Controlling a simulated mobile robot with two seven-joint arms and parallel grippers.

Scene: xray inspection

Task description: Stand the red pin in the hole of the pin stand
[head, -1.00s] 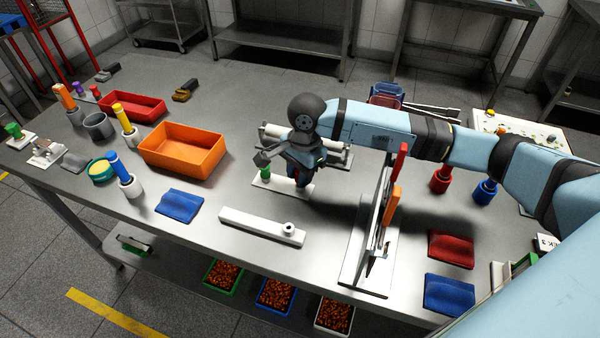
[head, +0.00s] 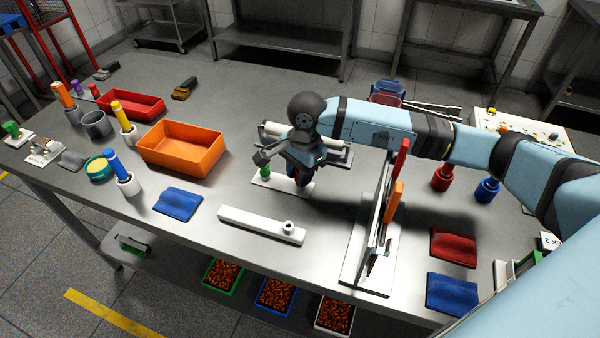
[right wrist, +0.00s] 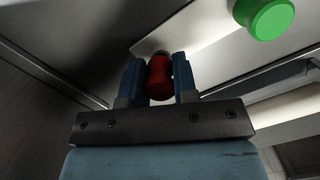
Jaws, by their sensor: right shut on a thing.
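The red pin (right wrist: 158,78) stands between the two fingers of my right gripper (right wrist: 160,80) in the right wrist view, and the gripper is shut on it. Its far end is over or at a pale ring near the end of a white plate; I cannot tell whether it is seated. In the head view my right gripper (head: 297,178) is low over the right end of that white plate (head: 268,184) and mostly hides the pin. A white bar with a round collar and dark hole, which looks like the pin stand (head: 255,224), lies in front, apart from the gripper. My left gripper is out of view.
A green pin (head: 265,170) stands on the white plate, left of my gripper. An orange bin (head: 182,150) and blue cloth (head: 179,204) are to the left. An upright panel (head: 378,220) stands to the right, below my forearm. Bare table surrounds the white bar.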

